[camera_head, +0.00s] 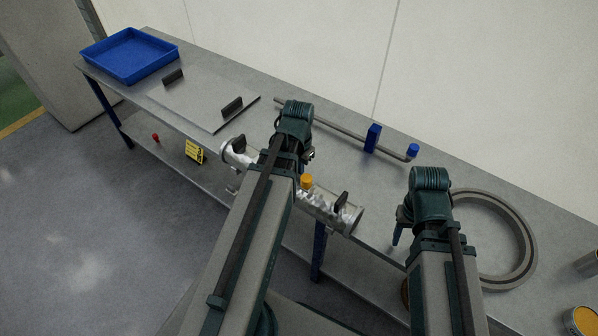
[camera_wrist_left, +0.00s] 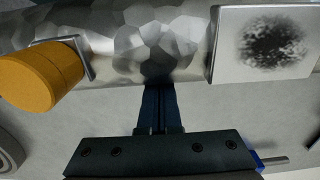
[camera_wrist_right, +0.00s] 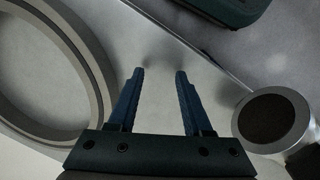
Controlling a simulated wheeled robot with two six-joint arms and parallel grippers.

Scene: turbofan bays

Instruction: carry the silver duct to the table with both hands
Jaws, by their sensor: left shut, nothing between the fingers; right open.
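The silver duct (camera_head: 322,208) lies slantwise by the front edge of the table (camera_head: 365,238), with an orange cap (camera_head: 307,181) and a dark handle (camera_head: 341,201). My left arm hides its middle. In the left wrist view the duct (camera_wrist_left: 150,40) crosses the top, between its orange cap (camera_wrist_left: 40,80) and a pale plate with a dark blot (camera_wrist_left: 265,42). My left gripper (camera_wrist_left: 160,90) is shut and empty, its fingers against or just over the duct. My right gripper (camera_wrist_right: 160,74) is open and empty above the table, beside what looks like the duct's open end (camera_wrist_right: 241,118).
A grey ring (camera_head: 520,235) lies right of my right gripper. A rod with blue parts (camera_head: 372,138), a flat panel with dark handles (camera_head: 200,105) and a blue tray (camera_head: 130,55) are on the table. Cans (camera_head: 583,322) stand at far right. A yellow sign (camera_head: 195,151) is below.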

